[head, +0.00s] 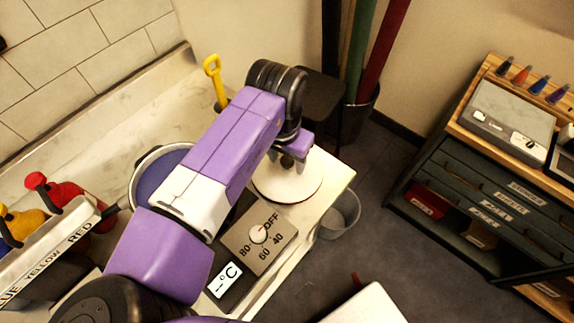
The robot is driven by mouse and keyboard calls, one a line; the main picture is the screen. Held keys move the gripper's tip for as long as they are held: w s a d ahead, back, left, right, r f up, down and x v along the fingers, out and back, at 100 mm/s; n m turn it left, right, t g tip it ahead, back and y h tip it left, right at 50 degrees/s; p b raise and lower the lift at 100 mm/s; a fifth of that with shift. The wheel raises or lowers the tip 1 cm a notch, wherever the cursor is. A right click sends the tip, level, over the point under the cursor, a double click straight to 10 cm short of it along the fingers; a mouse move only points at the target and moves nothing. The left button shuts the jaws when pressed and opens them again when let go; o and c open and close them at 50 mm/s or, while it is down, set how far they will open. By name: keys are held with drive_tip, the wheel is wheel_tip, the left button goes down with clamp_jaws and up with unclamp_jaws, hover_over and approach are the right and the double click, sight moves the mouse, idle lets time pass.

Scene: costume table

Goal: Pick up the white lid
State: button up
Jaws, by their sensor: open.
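The white lid (302,191) is a round, flat disc with a thin dark reddish edge. It lies near the right end of the pale counter, next to the dial panel. My gripper (287,165) is over the far part of the lid, pointing down, and is open. My purple arm reaches across the counter and hides part of the lid's left and far side. I cannot tell whether the fingertips touch the lid.
A pot with blue-purple contents (150,172) stands left of my arm. A dial panel (262,238) marked OFF, 40, 60, 80 is in front of the lid. A clear bin (339,213) stands beyond the counter's right edge. A drawer cabinet (480,200) is at right.

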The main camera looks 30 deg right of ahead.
clamp_jaws()
drive_tip(key=shift+r, duration=0.15)
